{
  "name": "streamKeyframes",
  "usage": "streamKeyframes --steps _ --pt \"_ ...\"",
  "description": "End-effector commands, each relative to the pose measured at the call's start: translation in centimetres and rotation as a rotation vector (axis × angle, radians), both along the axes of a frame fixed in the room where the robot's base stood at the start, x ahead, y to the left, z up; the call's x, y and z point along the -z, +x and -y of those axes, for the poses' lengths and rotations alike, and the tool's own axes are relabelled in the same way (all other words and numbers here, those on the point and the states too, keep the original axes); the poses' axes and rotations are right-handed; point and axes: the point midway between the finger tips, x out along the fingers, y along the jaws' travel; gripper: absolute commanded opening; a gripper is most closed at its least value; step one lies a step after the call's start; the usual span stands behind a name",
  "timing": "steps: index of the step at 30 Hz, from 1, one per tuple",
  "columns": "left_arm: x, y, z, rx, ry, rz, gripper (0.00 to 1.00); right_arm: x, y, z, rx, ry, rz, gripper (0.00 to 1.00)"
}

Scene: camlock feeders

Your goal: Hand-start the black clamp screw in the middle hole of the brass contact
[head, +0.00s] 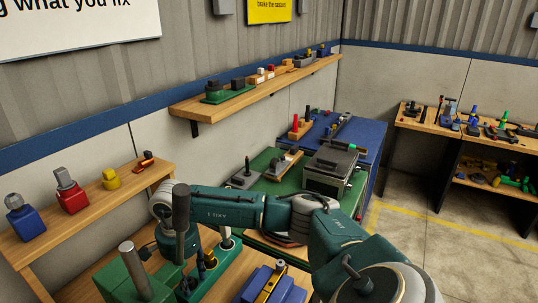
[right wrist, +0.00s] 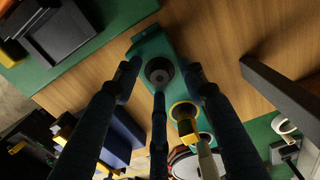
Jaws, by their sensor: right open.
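A black round part, apparently the clamp screw (right wrist: 160,72), sits at one end of a green holder (right wrist: 150,42) in the right wrist view. My right gripper (right wrist: 164,78) is open, with its dark fingers spread around the black part. I cannot tell whether they touch it. In the head view my right arm reaches left to the green holder (head: 229,263); posts in front partly hide the gripper. A blue block (head: 285,291) with a brass-coloured strip (head: 268,284), apparently the contact, stands right of the holder. Its middle hole cannot be made out. My left gripper is not in view.
The holder also carries a yellow-ringed part (right wrist: 183,110) and a pale part beside it. A green block with a grey post (head: 131,262) stands close at the lower left. A wooden shelf (head: 255,92) runs along the wall. Bare bench wood shows around the holder.

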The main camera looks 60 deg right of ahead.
Motion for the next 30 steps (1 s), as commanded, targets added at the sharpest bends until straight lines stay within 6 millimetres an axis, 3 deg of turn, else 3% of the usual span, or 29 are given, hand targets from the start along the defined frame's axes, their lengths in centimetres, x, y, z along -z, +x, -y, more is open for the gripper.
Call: streamKeyframes --steps 2,8,30 --pt "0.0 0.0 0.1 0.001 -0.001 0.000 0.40 0.0 0.0 0.0 0.000 0.000 0.000 0.39" --pt "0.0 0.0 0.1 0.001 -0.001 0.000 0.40 0.0 0.0 0.0 -0.001 0.000 0.000 0.00" --pt "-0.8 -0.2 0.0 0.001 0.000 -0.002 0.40 -1.8 0.0 -0.1 -0.001 0.001 0.000 0.00"
